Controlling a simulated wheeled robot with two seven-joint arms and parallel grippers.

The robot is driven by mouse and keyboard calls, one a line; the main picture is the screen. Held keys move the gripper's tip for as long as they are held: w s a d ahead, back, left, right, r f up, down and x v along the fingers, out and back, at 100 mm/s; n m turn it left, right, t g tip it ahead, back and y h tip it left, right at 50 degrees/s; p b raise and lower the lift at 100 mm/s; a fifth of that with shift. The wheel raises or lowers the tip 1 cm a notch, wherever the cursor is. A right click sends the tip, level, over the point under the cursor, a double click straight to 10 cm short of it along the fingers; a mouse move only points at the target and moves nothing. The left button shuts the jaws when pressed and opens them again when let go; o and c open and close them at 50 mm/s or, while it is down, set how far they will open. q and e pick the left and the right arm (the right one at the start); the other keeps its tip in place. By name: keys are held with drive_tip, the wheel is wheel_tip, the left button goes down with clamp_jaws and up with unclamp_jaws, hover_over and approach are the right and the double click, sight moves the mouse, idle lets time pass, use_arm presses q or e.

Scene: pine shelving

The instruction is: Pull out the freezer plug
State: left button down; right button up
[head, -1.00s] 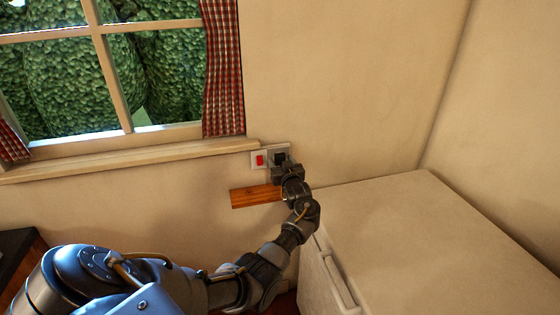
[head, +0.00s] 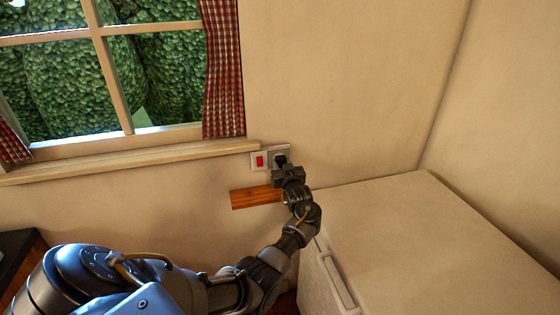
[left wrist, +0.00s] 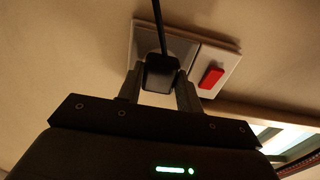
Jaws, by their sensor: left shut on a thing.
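The black freezer plug (head: 281,160) is in front of the white wall socket plate (head: 286,149). In the left wrist view the plug (left wrist: 160,74) sits between the two fingers, with its black cord (left wrist: 157,20) running up across the plate. My left gripper (head: 284,168) is shut on the plug. I cannot tell whether its pins are still in the socket; the plug body hides them. The white chest freezer (head: 420,230) stands at the right against the wall. My right gripper is not in view.
A red switch (head: 260,161) is just left of the plug; it also shows in the left wrist view (left wrist: 211,76). A small wooden board (head: 250,198) is on the wall below. The window sill (head: 130,160) runs to the left.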

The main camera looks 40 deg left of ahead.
sight(282, 163)
use_arm(q)
drive_tip(key=shift+p+v, duration=1.5)
drive_tip(key=shift+v, duration=0.75)
drive_tip(key=shift+s+d, duration=0.2)
drive_tip(key=shift+d, duration=0.05)
